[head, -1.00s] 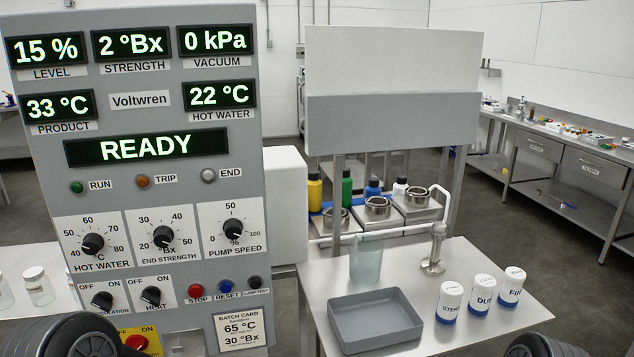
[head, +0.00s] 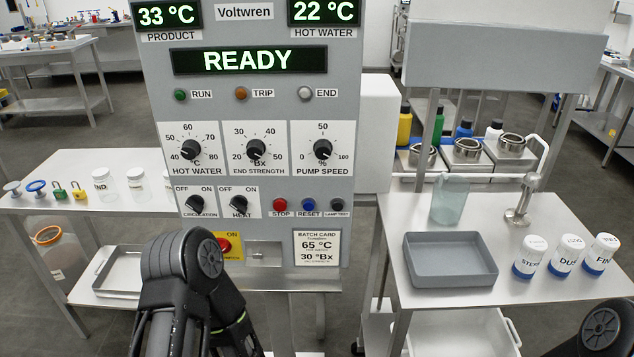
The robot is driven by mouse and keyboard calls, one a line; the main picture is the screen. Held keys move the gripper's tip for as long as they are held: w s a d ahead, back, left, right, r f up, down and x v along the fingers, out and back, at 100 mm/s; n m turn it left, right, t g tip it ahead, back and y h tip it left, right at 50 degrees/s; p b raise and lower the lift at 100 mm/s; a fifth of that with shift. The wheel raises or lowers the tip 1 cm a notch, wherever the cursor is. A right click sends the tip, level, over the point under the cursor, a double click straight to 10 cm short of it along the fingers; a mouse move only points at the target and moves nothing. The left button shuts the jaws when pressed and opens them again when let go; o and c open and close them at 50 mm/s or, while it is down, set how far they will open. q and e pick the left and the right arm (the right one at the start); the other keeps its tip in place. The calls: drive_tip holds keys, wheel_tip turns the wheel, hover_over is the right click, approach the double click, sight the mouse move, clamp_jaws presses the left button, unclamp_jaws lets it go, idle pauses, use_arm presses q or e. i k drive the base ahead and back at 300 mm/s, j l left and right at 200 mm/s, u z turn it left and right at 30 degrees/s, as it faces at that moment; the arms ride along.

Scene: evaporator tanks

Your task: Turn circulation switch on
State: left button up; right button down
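The circulation switch (head: 196,203) is a black rotary knob at the lower left of the grey control panel, with OFF and ON marked above it. Its pointer appears turned toward OFF. My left arm stands in front of the panel's lower edge, below the switch and apart from it. I cannot make out the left fingertips. Part of my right arm shows at the bottom right corner, and its fingertips are out of view.
The heat switch (head: 240,204) sits right beside the circulation switch. A red main switch (head: 223,246) on a yellow plate is just below, partly behind my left arm. A grey tray (head: 451,260) and labelled jars are on the right table. Padlocks (head: 79,190) lie on the left table.

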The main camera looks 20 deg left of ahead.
sight(195, 202)
drive_tip(key=u, duration=1.25)
